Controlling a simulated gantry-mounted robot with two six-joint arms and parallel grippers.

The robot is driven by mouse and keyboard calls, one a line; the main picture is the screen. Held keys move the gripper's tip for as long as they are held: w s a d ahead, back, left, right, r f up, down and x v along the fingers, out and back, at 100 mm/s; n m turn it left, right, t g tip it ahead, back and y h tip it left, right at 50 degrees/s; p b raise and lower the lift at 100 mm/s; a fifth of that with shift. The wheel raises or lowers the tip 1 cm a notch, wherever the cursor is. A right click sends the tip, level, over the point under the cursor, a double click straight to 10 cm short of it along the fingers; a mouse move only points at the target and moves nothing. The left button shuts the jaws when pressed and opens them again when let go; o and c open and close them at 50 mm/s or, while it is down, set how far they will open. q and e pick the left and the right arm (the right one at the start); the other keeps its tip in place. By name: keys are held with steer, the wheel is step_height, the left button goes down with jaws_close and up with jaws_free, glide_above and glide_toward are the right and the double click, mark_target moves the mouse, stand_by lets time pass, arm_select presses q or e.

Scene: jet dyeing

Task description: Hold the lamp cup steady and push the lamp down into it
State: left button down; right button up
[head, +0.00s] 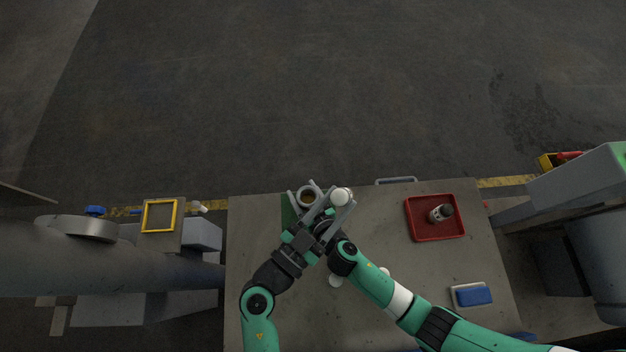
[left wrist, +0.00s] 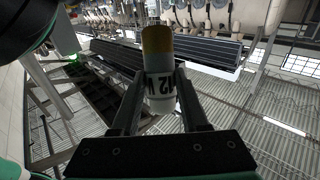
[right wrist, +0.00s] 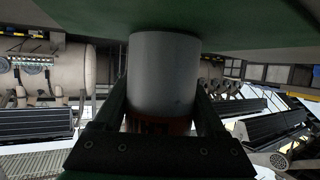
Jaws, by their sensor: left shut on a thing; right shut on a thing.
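The lamp cup (head: 307,197) is a grey cylinder with a brownish inside, standing at the back left of the table. My right gripper (head: 301,191) is shut around it. In the right wrist view the cup (right wrist: 164,75) sits between the fingers against a green surface.
My forearms cross close together in front of the cup. A red tray (head: 419,234) holding a grey-and-white cylinder (head: 437,213) lies to the right. A green mat (head: 287,212) lies partly hidden under my right gripper.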

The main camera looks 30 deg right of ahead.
arm_select(q)
step_height(320, 180, down, 2)
steer(key=s+d+m+g, duration=0.1)
steer(key=d+g, duration=0.1)
steer(key=r+n+t+y, duration=0.2)
steer(key=n+t+y, duration=0.1)
steer(key=y, duration=0.3)
glide_above(304, 199)
steer(key=s+a, duration=0.1)
steer(key=s, duration=0.1)
steer(key=shift+f+n, duration=0.1)
steer(key=shift+n, duration=0.2)
steer(key=shift+f, duration=0.15)
steer(key=shift+f, duration=2.8)
steer(key=shift+f, duration=2.4)
steer(key=shift+r, duration=2.05)
